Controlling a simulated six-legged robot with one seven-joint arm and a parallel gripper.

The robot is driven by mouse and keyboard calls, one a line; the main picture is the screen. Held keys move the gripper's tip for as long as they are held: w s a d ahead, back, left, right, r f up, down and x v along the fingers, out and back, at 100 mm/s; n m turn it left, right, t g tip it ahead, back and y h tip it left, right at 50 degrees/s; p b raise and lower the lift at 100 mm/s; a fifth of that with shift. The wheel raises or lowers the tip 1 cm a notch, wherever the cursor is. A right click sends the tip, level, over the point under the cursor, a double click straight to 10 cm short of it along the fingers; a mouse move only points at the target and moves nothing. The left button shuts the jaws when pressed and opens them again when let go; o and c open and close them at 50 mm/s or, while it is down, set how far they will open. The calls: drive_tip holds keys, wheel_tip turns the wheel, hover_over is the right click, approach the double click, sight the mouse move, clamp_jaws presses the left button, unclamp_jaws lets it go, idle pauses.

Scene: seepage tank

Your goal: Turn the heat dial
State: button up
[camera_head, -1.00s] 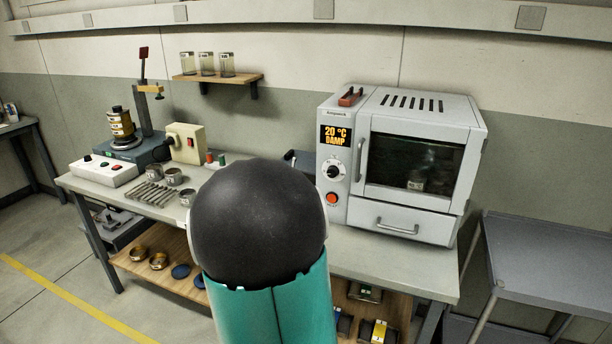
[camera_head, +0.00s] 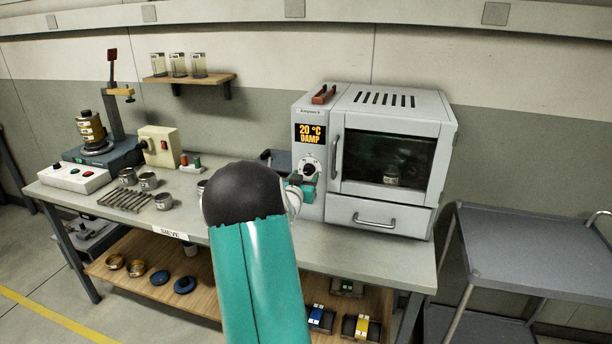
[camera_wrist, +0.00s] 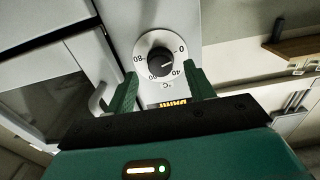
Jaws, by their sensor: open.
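The heat dial (camera_head: 309,167) is a round black knob on a white scale, on the front panel of the grey oven (camera_head: 392,202). The orange display (camera_head: 310,133) above it reads 20 °C DAMP. In the wrist view the dial (camera_wrist: 160,62) appears upside down, with numbers around it and a white pointer line. My gripper (camera_wrist: 161,74) is open, its two green fingers on either side of the dial in the picture; I cannot tell whether they touch it. In the head view my gripper (camera_head: 305,187) is at the panel, partly hidden by my arm.
The oven door handle (camera_wrist: 101,100) is close beside one finger. A red-brown handle (camera_head: 324,95) lies on top of the oven. A grey cart (camera_head: 530,250) stands to the right.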

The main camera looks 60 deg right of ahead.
drive_tip(key=shift+w+d, duration=0.2)
drive_tip(key=shift+d, duration=0.85)
drive_tip(key=shift+c, duration=0.3)
drive_tip(key=c, duration=0.9)
